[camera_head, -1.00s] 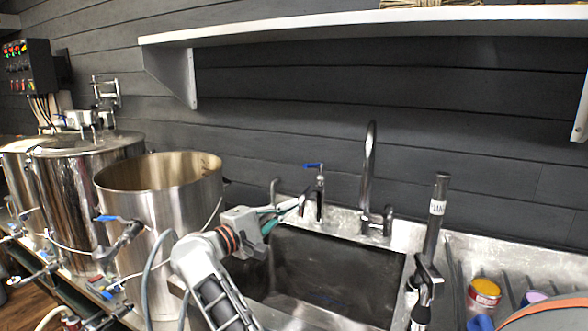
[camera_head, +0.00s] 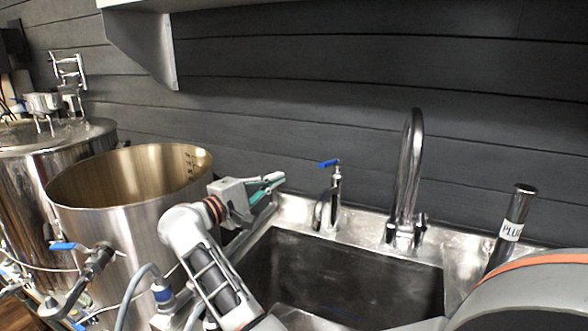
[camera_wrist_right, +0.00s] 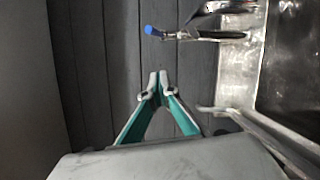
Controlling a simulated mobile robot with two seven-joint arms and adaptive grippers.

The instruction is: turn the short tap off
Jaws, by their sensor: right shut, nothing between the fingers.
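The short tap (camera_head: 334,192) is a small chrome tap at the sink's back left corner, with a blue-tipped lever (camera_head: 329,163) on top pointing left. My right gripper (camera_head: 278,181) is shut and empty, left of the tap and a little lower than the lever, with a gap between them. In the right wrist view the shut teal fingers (camera_wrist_right: 159,78) point towards the wall, and the blue lever tip (camera_wrist_right: 150,30) is beyond them, apart from them. Part of the tap's spout is hard to make out. My left gripper is not in view.
A tall chrome faucet (camera_head: 408,180) stands right of the short tap, behind the steel sink (camera_head: 340,275). An open steel kettle (camera_head: 125,215) stands left of my right arm. A shelf bracket (camera_head: 145,50) hangs above.

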